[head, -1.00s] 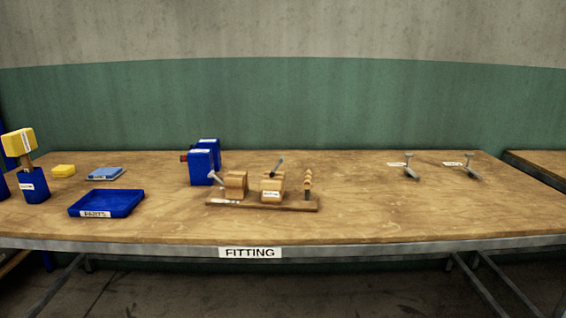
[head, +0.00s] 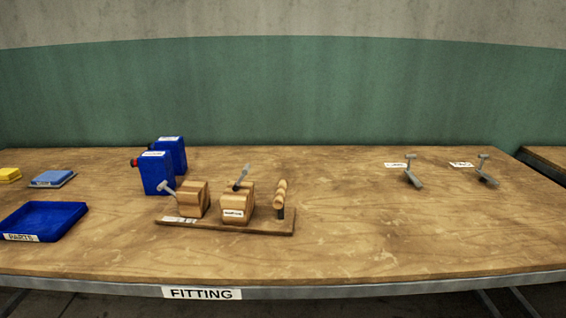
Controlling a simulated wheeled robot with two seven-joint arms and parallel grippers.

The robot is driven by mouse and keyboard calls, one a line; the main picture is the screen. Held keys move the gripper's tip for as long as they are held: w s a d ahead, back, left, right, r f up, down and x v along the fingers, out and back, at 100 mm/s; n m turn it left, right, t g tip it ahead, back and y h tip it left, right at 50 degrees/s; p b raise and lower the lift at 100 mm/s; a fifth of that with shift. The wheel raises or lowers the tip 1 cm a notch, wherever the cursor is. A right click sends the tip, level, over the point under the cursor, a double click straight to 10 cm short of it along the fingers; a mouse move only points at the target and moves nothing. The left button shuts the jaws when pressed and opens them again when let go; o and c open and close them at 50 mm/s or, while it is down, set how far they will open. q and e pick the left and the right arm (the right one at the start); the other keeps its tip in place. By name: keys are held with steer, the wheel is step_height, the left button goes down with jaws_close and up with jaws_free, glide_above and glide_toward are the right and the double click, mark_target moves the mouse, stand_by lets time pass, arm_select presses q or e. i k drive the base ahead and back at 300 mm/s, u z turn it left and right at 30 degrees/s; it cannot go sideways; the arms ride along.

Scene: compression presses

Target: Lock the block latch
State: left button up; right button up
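On a brown wooden board (head: 257,229) on the bench stand two wooden blocks. The left block (head: 193,198) has a grey lever (head: 167,187) sticking out to its upper left. The middle block (head: 237,208) carries a white label too small to read and has a dark grey lever (head: 242,177) tilted up to the right on its top. A stack of rounded wooden pieces (head: 281,194) on a dark post stands at the right end of the board. I cannot tell which lever is the block latch. Neither of my grippers is in the head view.
A blue parts tray (head: 44,223) is at the left, with a light blue block (head: 54,178) and a yellow block (head: 9,175) behind it. Blue containers (head: 157,173) stand behind the board. Two grey T-shaped handles (head: 412,171) (head: 485,171) with labels are at the right. The bench's middle right is clear.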

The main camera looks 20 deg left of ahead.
mark_target(236, 186)
steer(key=u, duration=0.3)
steer(key=i, duration=0.8)
steer(key=u, duration=0.5)
